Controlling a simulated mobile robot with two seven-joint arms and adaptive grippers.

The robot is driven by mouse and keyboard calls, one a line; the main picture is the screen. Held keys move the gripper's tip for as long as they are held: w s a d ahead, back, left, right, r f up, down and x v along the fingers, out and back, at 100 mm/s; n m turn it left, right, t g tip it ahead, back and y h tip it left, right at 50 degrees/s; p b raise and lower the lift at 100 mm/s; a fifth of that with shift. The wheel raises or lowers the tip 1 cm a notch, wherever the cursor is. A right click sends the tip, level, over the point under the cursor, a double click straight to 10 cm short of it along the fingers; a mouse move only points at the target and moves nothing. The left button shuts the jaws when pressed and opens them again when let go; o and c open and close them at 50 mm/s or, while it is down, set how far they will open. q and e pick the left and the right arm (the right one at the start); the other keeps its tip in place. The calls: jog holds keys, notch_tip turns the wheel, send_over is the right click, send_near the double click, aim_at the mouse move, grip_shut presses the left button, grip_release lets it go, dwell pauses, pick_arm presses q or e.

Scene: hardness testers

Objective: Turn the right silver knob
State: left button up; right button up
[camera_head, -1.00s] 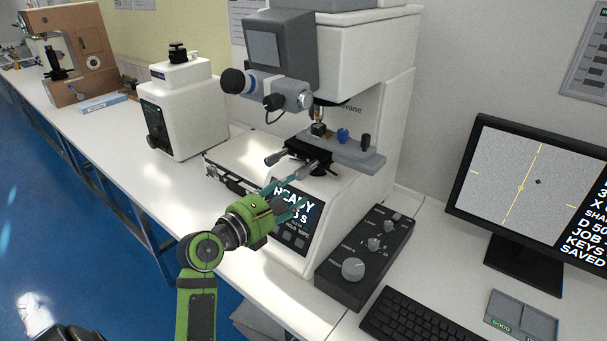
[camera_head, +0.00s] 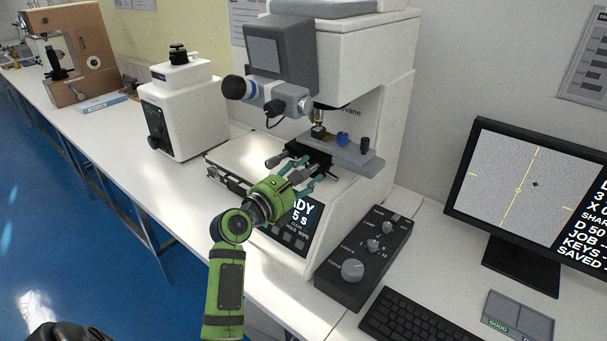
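The white hardness tester (camera_head: 362,60) has a small black stage (camera_head: 318,150) under its lens. Two silver knobs stick out from the front of the stage. The left silver knob (camera_head: 273,162) is visible. The right silver knob lies around the fingers of my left gripper (camera_head: 307,170) and is largely hidden by them. The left gripper's teal fingers are spread apart, pointing up at the stage front. I cannot tell whether they touch the knob. My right gripper is not in view.
A black control box (camera_head: 335,288) with several grey knobs stands right of the tester's display (camera_head: 297,222). A keyboard (camera_head: 415,322) and monitor (camera_head: 530,190) are further right. A smaller white machine (camera_head: 190,105) stands to the left. Bare white table (camera_head: 150,190) lies in front of it.

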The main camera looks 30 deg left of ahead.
pick_arm(q)
grip_shut()
jog(key=shift+m, duration=0.3)
jog(key=m+p, duration=0.1)
jog(key=m, duration=0.1)
jog(key=shift+m, duration=0.3)
jog(key=m, duration=0.4)
jog(key=shift+m+p, duration=0.3)
jog(key=shift+p, duration=0.1)
jog(key=m, duration=0.3)
jog(key=shift+m, duration=0.4)
jog(key=m, duration=0.3)
jog(key=shift+m, duration=0.3)
jog(key=m, duration=0.3)
jog(key=shift+m, duration=2.2)
